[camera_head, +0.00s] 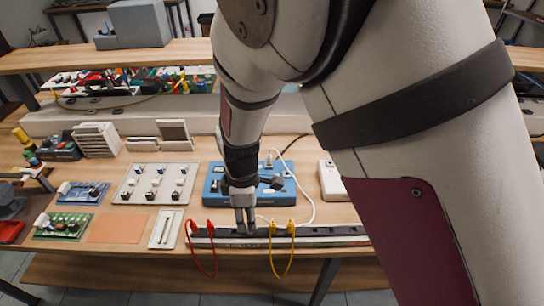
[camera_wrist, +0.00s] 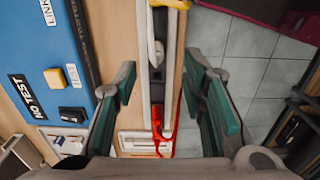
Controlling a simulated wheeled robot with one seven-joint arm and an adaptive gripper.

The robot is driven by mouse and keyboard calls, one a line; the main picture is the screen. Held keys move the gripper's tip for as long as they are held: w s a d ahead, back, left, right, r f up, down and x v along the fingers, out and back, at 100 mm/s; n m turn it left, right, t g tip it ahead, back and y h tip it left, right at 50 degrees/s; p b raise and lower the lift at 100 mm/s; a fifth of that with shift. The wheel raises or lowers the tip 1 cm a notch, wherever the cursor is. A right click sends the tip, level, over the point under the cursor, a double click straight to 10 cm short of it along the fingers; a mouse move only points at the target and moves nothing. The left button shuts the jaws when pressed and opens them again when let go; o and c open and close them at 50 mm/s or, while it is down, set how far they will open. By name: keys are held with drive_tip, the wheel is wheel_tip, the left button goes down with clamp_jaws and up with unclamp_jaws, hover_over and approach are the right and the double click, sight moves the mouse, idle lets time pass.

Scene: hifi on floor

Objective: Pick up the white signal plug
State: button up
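A white plug-like piece (camera_wrist: 155,50), which I take to be the white signal plug, lies along the dark strip (camera_wrist: 156,90) in the wrist view. My gripper (camera_wrist: 162,72) is open, with one green-padded finger on each side of the strip. The plug lies between and beyond the fingertips, and nothing is visibly held. In the head view my gripper (camera_head: 245,230) points down at the strip along the table's front edge, in front of the blue box (camera_head: 212,190). A white cable (camera_head: 312,205) loops from that box toward the strip. The plug cannot be made out there.
A red lead (camera_head: 200,262) and a yellow lead (camera_head: 281,262) hang from the strip on either side of my gripper. A white panel with knobs (camera_head: 138,187) and a small white tray (camera_head: 165,228) are at left. A white box (camera_head: 331,181) stands at right.

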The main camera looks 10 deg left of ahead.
drive_tip(key=shift+w+f+p, duration=0.15)
drive_tip(key=shift+f+p, duration=0.1)
drive_tip(key=shift+f, duration=1.2)
drive_tip(key=shift+w+f+p, duration=0.1)
drive_tip(key=shift+f+p, duration=0.1)
drive_tip(key=shift+f, duration=1.2)
clamp_jaws()
